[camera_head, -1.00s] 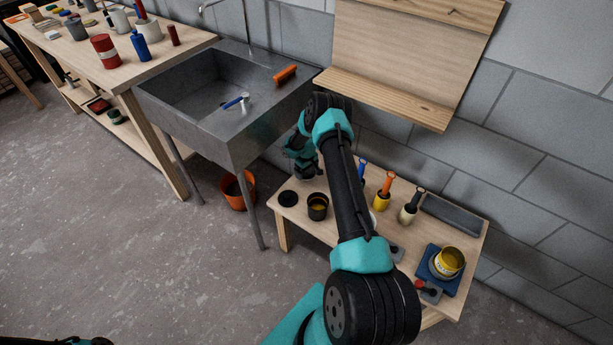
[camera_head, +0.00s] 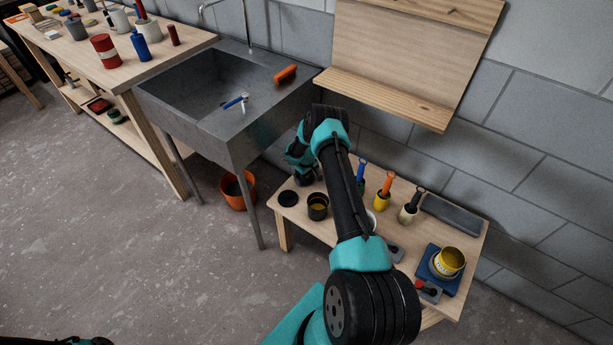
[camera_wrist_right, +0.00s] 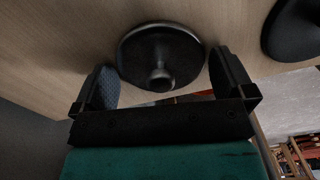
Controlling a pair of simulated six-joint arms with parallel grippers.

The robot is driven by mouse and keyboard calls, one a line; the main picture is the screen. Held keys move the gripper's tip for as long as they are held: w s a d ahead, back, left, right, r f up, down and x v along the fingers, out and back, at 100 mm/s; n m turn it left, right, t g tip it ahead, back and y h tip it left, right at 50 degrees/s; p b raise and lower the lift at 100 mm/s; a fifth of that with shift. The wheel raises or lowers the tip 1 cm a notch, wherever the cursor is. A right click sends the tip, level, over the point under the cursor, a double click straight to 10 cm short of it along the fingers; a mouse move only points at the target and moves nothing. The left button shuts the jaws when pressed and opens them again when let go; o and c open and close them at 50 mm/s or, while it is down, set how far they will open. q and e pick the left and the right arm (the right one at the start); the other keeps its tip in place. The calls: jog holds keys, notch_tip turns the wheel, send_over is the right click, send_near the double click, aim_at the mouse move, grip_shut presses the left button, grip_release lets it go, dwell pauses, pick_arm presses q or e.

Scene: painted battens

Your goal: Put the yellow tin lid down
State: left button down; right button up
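My right gripper (camera_wrist_right: 160,72) is open in the right wrist view, its two dark fingers wide apart. A round dark lid with a small knob (camera_wrist_right: 160,55) lies on the wood between and just beyond the fingertips, with gaps at both sides. No yellow shows on it. Another dark round thing (camera_wrist_right: 295,28) is at the upper right. In the head view my right gripper (camera_head: 303,180) is low over the table's far left corner, partly hidden by my arm. A black lid (camera_head: 288,198) lies left of an open dark tin with yellow inside (camera_head: 318,207). My left gripper is out of view.
The low wooden table (camera_head: 300,225) also holds brushes in pots (camera_head: 383,195), a grey tray (camera_head: 450,216) and a yellow tin (camera_head: 449,262) on a blue base. A stone sink (camera_head: 215,115) stands to the left. A wooden wall shelf (camera_head: 390,100) is behind.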

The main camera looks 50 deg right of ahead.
jog(key=shift+r, duration=0.1)
notch_tip(320, 180, up, 12)
dwell(0.8)
dwell(0.3)
jog(key=s+a+f+t+y, duration=0.1)
jog(key=s+a+y, duration=0.1)
jog(key=a, duration=1.1)
jog(key=s+a+y, duration=0.1)
jog(key=s+a, duration=0.2)
jog(key=a, duration=1)
jog(key=s+a+r, duration=0.2)
jog(key=s+a, duration=0.6)
jog(key=s+a+r+m, duration=0.1)
jog(key=s+a+r, duration=0.2)
jog(key=s+a, duration=0.5)
jog(key=shift+r+y, duration=0.3)
jog(key=shift+y, duration=0.1)
